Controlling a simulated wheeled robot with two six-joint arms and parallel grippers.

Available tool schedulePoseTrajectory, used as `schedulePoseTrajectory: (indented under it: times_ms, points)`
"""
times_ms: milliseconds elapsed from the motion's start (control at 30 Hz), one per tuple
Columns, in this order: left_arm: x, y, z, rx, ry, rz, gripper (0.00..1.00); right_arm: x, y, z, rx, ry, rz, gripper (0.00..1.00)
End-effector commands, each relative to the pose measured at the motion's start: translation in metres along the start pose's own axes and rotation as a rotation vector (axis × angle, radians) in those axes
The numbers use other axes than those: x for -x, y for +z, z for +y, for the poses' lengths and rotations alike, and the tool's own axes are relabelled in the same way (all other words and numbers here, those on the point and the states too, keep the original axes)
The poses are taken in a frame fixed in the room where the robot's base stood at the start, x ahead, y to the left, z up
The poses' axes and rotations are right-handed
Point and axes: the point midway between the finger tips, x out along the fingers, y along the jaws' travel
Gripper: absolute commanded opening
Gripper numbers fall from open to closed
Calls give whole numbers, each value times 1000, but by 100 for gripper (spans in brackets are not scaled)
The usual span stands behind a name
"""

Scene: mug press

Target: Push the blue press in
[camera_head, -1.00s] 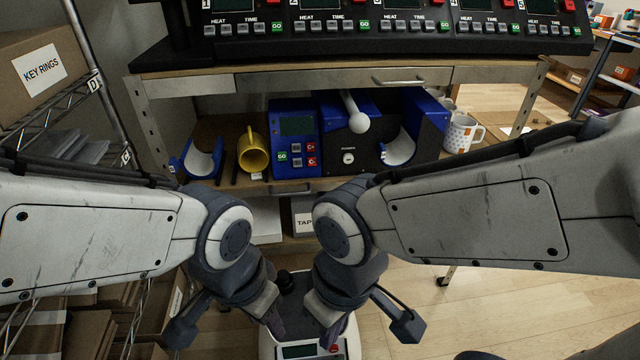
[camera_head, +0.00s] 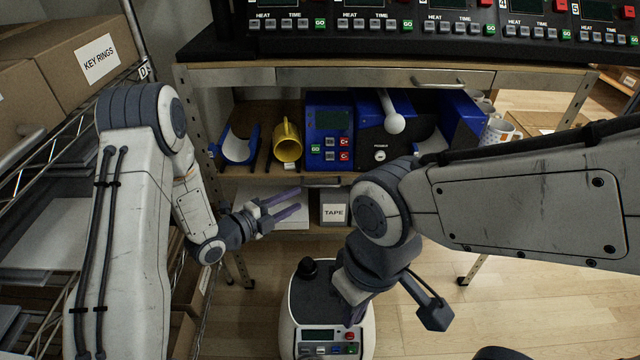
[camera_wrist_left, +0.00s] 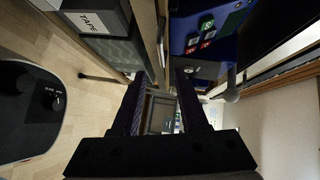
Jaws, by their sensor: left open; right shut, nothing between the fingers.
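The blue press (camera_head: 462,112) stands on the shelf under the table, with a black front, a white-knobbed lever (camera_head: 394,123) and a white-lined cradle partly hidden by my right arm. Its blue control box (camera_head: 329,122) with buttons is at its left, also seen in the left wrist view (camera_wrist_left: 205,22). My left gripper (camera_head: 299,200) is open and empty, in front of and below the shelf edge, apart from the press. My right gripper (camera_head: 356,313) is shut and empty, pointing down over the white base, its tips partly hidden.
A yellow mug (camera_head: 287,143) lies beside a separate blue cradle (camera_head: 240,149) on the shelf. A TAPE box (camera_head: 334,209) sits lower down. A drawer unit (camera_head: 426,82) overhangs the shelf. Cartons (camera_head: 75,45) fill a rack at the left.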

Motion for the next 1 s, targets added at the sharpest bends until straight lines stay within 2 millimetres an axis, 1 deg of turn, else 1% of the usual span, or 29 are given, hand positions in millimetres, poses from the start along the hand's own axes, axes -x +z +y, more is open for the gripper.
schedulePoseTrajectory:
  times_ms: [67,167,400,500,600,700,800,1000]
  points:
    - [-3,0,0,-8,-16,6,44,0,0,0,0,0,0,0]
    - [-15,-1,-1,-12,-19,11,44,0,0,0,0,0,0,0]
    - [-60,-1,-1,-10,-18,10,44,-2,0,0,0,0,0,0]
    - [-78,-2,-2,-10,-18,9,44,-2,0,0,0,0,0,0]
    - [-90,-1,-2,-8,-16,7,44,-3,0,0,0,0,0,0]
    - [-99,-1,-2,-9,-17,7,44,-3,0,0,0,0,0,0]
    - [-102,-1,-2,-7,-16,5,44,-4,0,0,0,0,0,0]
    - [-103,0,-2,-6,-16,5,44,-4,0,0,0,0,0,0]
